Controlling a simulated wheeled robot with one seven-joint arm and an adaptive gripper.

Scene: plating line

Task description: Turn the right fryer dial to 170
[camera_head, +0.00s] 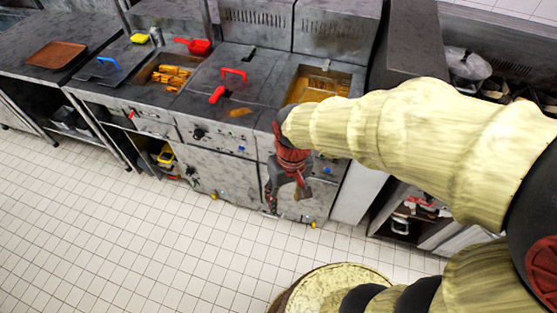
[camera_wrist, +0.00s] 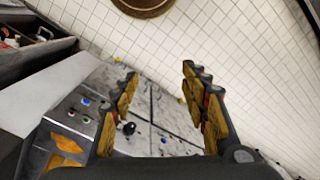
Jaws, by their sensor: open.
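The right fryer (camera_head: 345,78) has an open well of amber oil in the head view. Its dial is hidden behind my gripper there. In the wrist view, a black round dial (camera_wrist: 129,128) shows on the grey front panel, close to the left finger and apparently the right fryer's. Its scale and setting are too small to read. My gripper (camera_head: 287,196) hangs in front of the right fryer's front. Its fingers also show spread in the wrist view (camera_wrist: 160,76), with nothing between them.
A brown tray (camera_head: 56,55) rests on the far-left counter. The tiled floor (camera_head: 130,230) in front is clear.

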